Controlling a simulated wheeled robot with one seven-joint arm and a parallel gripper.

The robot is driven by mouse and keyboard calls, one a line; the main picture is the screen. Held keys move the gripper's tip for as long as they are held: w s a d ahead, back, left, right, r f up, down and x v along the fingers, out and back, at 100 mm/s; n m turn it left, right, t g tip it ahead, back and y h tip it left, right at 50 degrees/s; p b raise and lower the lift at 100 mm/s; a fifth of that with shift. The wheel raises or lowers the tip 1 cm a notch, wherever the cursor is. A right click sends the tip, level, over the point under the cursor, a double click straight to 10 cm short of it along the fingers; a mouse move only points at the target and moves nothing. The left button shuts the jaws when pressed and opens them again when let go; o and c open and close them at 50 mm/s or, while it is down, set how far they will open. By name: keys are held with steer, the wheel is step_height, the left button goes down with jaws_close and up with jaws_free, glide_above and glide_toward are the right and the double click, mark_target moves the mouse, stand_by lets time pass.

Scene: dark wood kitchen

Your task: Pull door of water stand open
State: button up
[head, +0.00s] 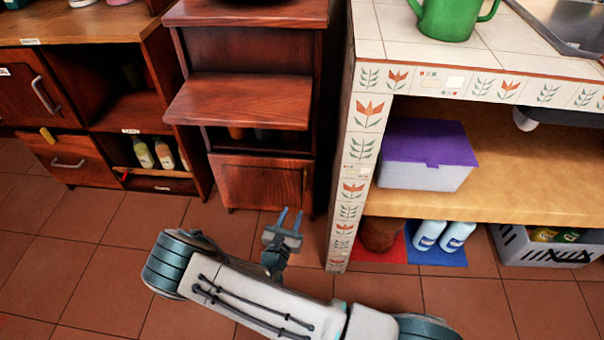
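The water stand, seemingly the dark red-brown wooden cabinet (240,100) left of centre in the head view, has a projecting middle shelf and a low door (250,184). The door looks shut. A small upright handle shows near its right edge. My gripper (291,211) is in front of the door's lower right part, with its two bluish fingers pointing toward the stand. The fingers are apart with nothing between them. I cannot tell how far the fingertips are from the door, but no contact shows.
A tiled counter (362,130) with a green pot (448,18) and a purple-lidded box (425,155) stands close on the right. A wooden cabinet (160,75) with bottles stands on the left. Bare tiled floor (110,235) lies in front.

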mark_target(305, 179)
steer(key=b+x, duration=0.4)
steer(key=x, duration=0.8)
steer(key=shift+w+a, duration=0.1)
steer(key=shift+w, duration=0.8)
jaws_close()
